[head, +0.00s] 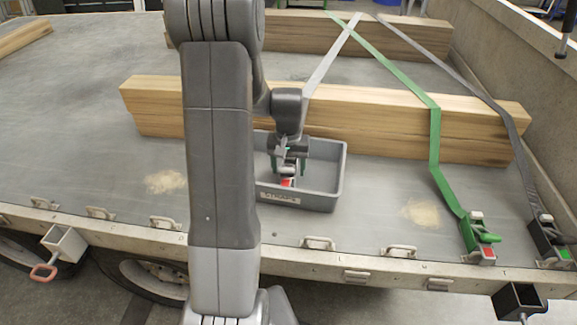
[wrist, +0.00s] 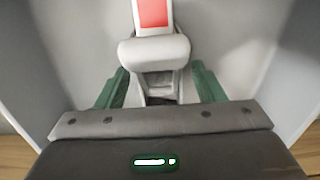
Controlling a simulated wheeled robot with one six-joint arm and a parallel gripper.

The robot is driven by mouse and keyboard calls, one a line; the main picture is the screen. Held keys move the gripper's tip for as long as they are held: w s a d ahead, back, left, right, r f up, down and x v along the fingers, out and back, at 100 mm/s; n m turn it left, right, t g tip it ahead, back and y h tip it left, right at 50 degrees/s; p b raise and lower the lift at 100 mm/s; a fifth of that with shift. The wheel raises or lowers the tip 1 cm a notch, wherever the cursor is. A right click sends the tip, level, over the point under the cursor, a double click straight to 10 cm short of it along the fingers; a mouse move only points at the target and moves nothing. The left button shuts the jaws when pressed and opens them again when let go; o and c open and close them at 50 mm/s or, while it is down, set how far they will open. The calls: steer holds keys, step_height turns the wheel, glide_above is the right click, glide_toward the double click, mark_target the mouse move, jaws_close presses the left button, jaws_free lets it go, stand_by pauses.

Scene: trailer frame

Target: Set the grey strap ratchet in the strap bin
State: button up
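The grey strap ratchet (head: 292,170) is inside the grey strap bin (head: 340,178), low between my fingers, with a red patch showing at its near end. In the wrist view the ratchet (wrist: 158,52) has a pale rounded handle and a red panel, with the bin's grey walls (wrist: 285,60) around it. My gripper (head: 288,164) reaches down into the bin. Its green fingers (wrist: 160,88) stand on either side of the ratchet, with visible gaps, so it looks open. The ratchet's underside is hidden. A light grey strap (head: 330,62) runs over the timber down behind my gripper.
A green ratchet (head: 479,238) and a dark ratchet (head: 550,238) sit at the bed's right edge, their straps crossing the timber beam (head: 385,120). A side wall (head: 520,75) bounds the right.

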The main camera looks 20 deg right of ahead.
step_height(320, 180, up, 12)
steer(key=p, duration=0.1)
steer(key=shift+r+p, duration=0.2)
steer(key=shift+p, duration=0.15)
stand_by(1.5)
